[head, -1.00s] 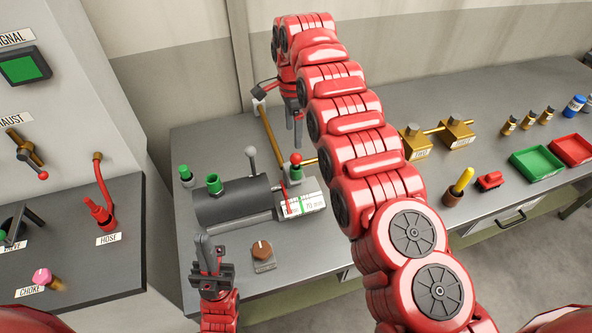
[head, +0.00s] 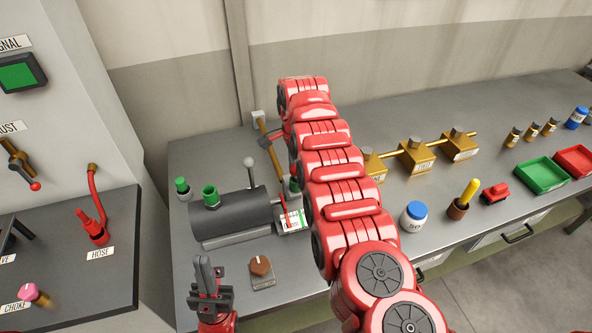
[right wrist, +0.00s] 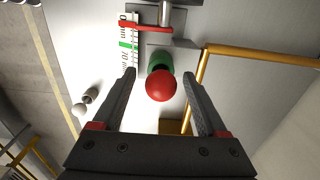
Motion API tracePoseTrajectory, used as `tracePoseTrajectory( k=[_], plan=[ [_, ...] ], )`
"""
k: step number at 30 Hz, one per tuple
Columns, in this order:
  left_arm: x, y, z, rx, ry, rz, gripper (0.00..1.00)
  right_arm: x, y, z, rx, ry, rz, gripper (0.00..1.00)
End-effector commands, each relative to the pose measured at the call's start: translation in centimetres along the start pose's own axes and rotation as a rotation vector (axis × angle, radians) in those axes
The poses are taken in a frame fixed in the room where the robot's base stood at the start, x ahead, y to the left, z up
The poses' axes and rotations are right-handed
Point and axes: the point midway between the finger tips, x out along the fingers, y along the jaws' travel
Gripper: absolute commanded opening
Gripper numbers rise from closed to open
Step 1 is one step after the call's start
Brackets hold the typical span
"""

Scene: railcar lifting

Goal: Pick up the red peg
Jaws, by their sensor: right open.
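The red peg shows in the right wrist view as a round red top (right wrist: 160,87) over a green collar (right wrist: 159,61), beside the white gauge scale. My right gripper (right wrist: 159,75) is open, with one finger on each side of the red top and a gap to both. In the head view my right arm hides the red top and most of this gripper; a bit of green (head: 295,184) shows by the arm. My left gripper (head: 206,274) is low in the head view, before the bench and empty; its finger gap is unclear.
A dark cylinder (head: 232,212) with a green cap and grey lever stands left of the gauge (head: 291,220). A brown knob (head: 261,267) is in front. Brass blocks (head: 417,156) stand further right.

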Motion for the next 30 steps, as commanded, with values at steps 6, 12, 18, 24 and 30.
tracePoseTrajectory(
  k=[6,12,18,24,30],
  plan=[
    [-0.07,0.0,0.02,0.0,0.0,0.0,0.0,0.04,-0.06,0.02,0.0,0.0,-0.002,0.7],
    [-0.08,0.0,0.02,0.0,0.0,0.0,0.0,0.02,-0.07,0.02,0.0,0.0,-0.003,0.34],
    [-0.07,0.0,0.02,0.0,0.0,0.0,0.0,0.0,-0.08,0.01,0.0,0.0,-0.003,0.0],
    [-0.08,0.0,0.02,0.0,0.0,0.0,0.0,-0.01,-0.09,0.01,0.0,0.0,-0.003,0.0],
    [-0.07,0.0,0.01,0.0,0.0,0.0,0.0,-0.02,-0.09,0.02,0.0,0.0,-0.003,0.0]
  ],
)
